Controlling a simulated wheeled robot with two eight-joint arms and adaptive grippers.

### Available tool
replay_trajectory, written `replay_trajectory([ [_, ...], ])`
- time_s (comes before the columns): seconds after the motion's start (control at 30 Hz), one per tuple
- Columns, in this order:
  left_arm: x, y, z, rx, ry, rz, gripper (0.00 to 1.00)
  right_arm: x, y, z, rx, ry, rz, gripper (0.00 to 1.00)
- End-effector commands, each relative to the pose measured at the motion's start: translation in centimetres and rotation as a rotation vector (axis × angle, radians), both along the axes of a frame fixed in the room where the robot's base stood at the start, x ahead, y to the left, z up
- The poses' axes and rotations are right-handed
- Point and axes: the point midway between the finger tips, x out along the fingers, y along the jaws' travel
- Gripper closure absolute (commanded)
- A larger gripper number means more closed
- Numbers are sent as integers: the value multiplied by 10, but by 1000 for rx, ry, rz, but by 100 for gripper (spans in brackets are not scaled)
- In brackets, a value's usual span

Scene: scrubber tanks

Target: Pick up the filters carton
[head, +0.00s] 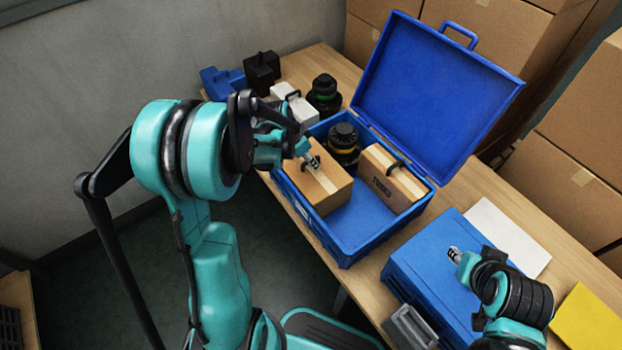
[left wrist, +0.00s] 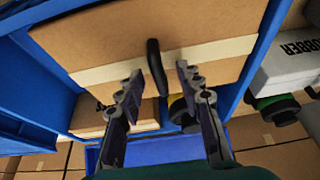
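A brown carton (head: 318,187) with a pale tape strip and a black handle lies in the left part of the open blue case (head: 345,243). No label is readable on it. It fills the upper part of the left wrist view (left wrist: 150,40). My left gripper (head: 311,161) is over this carton. Its fingers (left wrist: 157,85) are apart, with the black handle (left wrist: 155,62) between them and space on both sides. A second carton (head: 388,183) with a dark printed word and a black handle stands at the case's right. My right gripper (head: 454,255) is above a closed blue case; its finger gap is unclear.
The case's lid (head: 437,85) stands open at the back. A black canister (head: 343,142) is inside, behind the cartons. Another canister (head: 323,95) and a white box (head: 295,105) stand behind the case. The closed blue case (head: 425,270) is at the right.

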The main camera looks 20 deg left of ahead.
Motion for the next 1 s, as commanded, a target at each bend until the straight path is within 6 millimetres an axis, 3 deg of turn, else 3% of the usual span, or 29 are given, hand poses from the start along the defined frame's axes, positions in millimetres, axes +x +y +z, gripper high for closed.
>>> replay_trajectory([
  [0.07,0,0,1,0,0,0,69,0,0,1,0,0,0,69],
  [0.17,0,0,1,0,0,0,96,0,0,1,0,0,0,69],
  [0.2,0,0,1,0,0,0,100,0,0,1,0,0,0,69],
  [0.7,0,0,5,-1,-1,0,100,0,0,2,0,0,0,69],
  [1.0,0,0,42,-1,-1,0,100,0,0,18,0,0,0,69],
])
